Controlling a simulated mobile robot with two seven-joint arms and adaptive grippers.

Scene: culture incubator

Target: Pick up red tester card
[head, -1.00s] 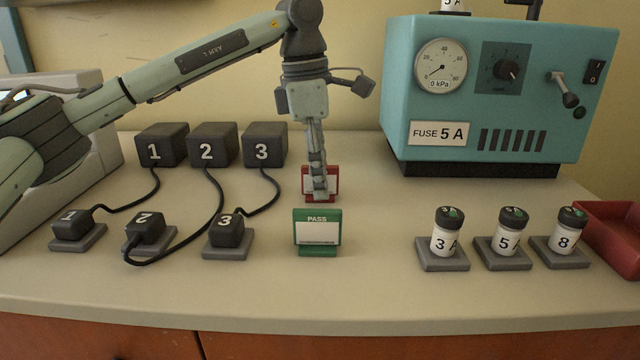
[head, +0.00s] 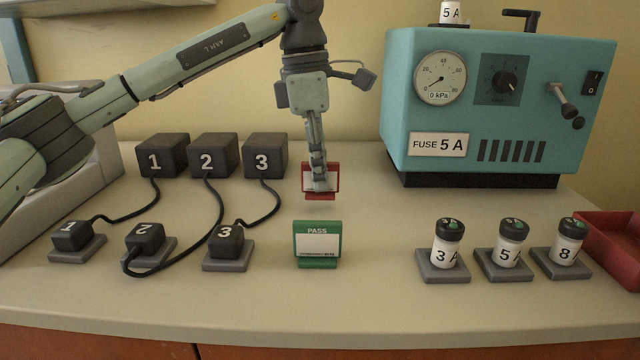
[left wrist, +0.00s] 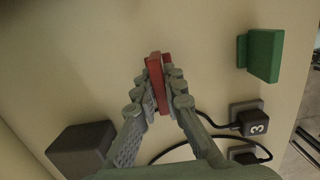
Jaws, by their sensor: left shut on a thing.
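The red tester card (head: 334,178) is held in my left gripper (head: 319,186), behind the green PASS card (head: 317,240) in the head view. The gripper points down and its fingers cover the middle of the card's face. The left wrist view shows the red card (left wrist: 155,84) edge-on, pinched between the two fingertips (left wrist: 160,92). The card looks a little above the counter, though the gap is hard to judge. The green card (left wrist: 263,55) stands apart from it in the wrist view. My right gripper is not in view.
Black numbered boxes (head: 213,156) with cabled plugs (head: 145,238) stand left. A teal machine (head: 490,100) with a gauge stands back right. Several labelled fuse jars (head: 447,245) stand front right, by a red tray (head: 610,240). Counter between the cards and jars is clear.

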